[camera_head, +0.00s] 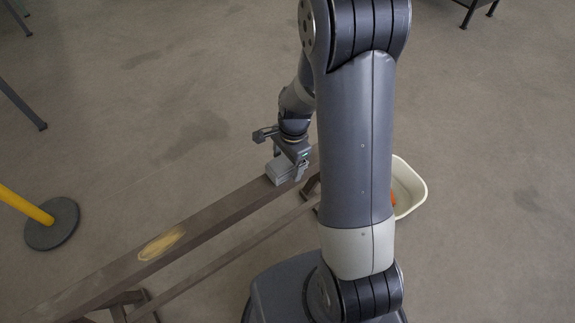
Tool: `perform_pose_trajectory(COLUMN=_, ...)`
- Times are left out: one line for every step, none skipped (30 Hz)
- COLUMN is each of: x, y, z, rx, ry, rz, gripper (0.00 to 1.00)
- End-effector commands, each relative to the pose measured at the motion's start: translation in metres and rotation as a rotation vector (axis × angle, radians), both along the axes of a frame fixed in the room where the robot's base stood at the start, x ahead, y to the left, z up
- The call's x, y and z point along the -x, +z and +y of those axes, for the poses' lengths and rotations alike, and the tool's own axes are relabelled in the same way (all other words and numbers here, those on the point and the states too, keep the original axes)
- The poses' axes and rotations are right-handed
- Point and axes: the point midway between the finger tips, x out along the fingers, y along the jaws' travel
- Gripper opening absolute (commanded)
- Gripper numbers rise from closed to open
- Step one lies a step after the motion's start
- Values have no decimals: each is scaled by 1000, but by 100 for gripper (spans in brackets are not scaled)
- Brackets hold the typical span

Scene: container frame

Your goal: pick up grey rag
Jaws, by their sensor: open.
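A light grey folded piece, which looks like the grey rag (279,171), lies on top of the dark brown beam (215,212), near its far end. My gripper (281,156) is directly above and beside the rag, pointing down with its jaws open. One finger reaches down close to the rag's right side. I cannot tell whether it touches the rag. Part of the rag is hidden behind the gripper, and my arm covers the area to the right.
A yellowish patch (161,243) marks the beam nearer to me. A cream tub (414,207) with something orange (393,198) inside stands on the floor at right, partly behind my arm. A yellow post on a dark round base (54,228) stands at left. Floor beyond is mostly clear.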

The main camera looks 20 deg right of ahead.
Motion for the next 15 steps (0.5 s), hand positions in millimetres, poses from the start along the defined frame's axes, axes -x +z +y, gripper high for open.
perform_pose_trajectory(x=0, y=-1, z=0, rx=0, ry=0, rz=0, gripper=76)
perform_pose_trajectory(x=0, y=-1, z=0, rx=0, ry=0, rz=0, gripper=76)
perform_pose_trajectory(x=0, y=0, z=0, rx=0, ry=0, rz=-1, gripper=76)
perform_pose_trajectory(x=0, y=0, z=0, rx=0, ry=0, rz=-1, gripper=76)
perform_pose_trajectory(x=0, y=0, z=0, rx=0, ry=0, rz=-1, gripper=76)
perform_pose_trajectory(x=0, y=0, z=0, rx=0, ry=0, rz=-1, gripper=76)
perform_pose_trajectory(x=0, y=0, z=0, rx=0, ry=0, rz=-1, gripper=74)
perform_pose_trajectory(x=0, y=0, z=0, rx=0, ry=0, rz=-1, gripper=71)
perform_pose_trajectory(x=0, y=0, z=0, rx=0, ry=0, rz=-1, gripper=68)
perform_pose_trajectory(x=0, y=0, z=0, rx=0, ry=0, rz=-1, gripper=66)
perform_pose_trajectory(x=0, y=0, z=0, rx=0, ry=0, rz=-1, gripper=63)
perform_pose_trajectory(x=0, y=0, z=0, rx=0, ry=0, rz=-1, gripper=60)
perform_pose_trajectory(x=0, y=0, z=0, rx=0, ry=0, rz=-1, gripper=58)
perform_pose_trajectory(x=0, y=0, z=0, rx=0, ry=0, rz=-1, gripper=55)
perform_pose_trajectory(x=0, y=0, z=0, rx=0, ry=0, rz=-1, gripper=52)
